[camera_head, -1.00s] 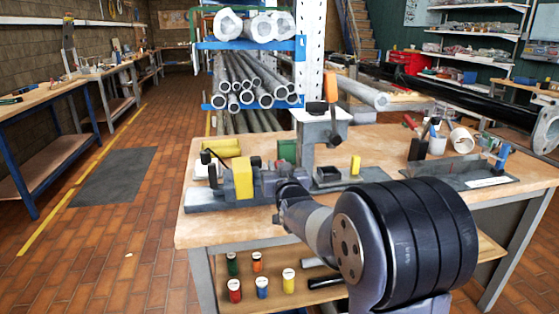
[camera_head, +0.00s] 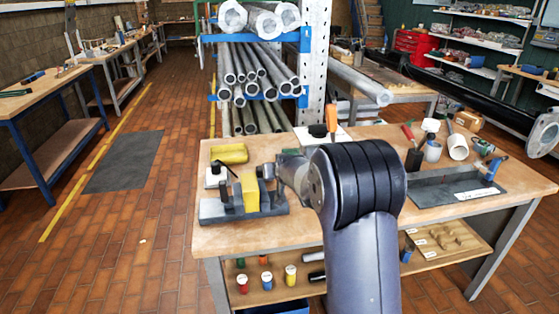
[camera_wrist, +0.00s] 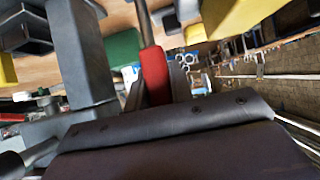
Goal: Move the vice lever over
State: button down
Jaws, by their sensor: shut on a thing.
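In the wrist view, the vice lever (camera_wrist: 153,70) shows as a thin metal rod with a red grip. My gripper (camera_wrist: 153,92) is shut on the red grip; its dark body fills the bottom of that view and hides the lower end. In the head view, the grey vice (camera_head: 243,210) stands at the left of the workbench, around an upright yellow block (camera_head: 250,191). My gripper (camera_head: 279,178) reaches in just right of that block, mostly behind my own arm, and the lever cannot be made out there.
The workbench (camera_head: 240,238) also holds a yellow roll (camera_head: 230,153), a grey tray (camera_head: 432,190) and an upright orange handle (camera_head: 332,115). Coloured pots (camera_head: 266,280) stand on its lower shelf. A pipe rack (camera_head: 260,80) rises behind. The floor on the left is open.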

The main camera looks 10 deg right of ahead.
jog(key=shift+w+g+p, duration=0.5)
jog(key=shift+p, duration=0.5)
jog(key=c, duration=1.2)
grip_release()
jog(key=shift+c, duration=0.2)
jog(key=b+v, duration=0.2)
jog(key=v, duration=0.8)
jog(key=shift+s+r, duration=0.2)
jog(key=shift+s, duration=0.05)
jog(key=shift+w, duration=0.1)
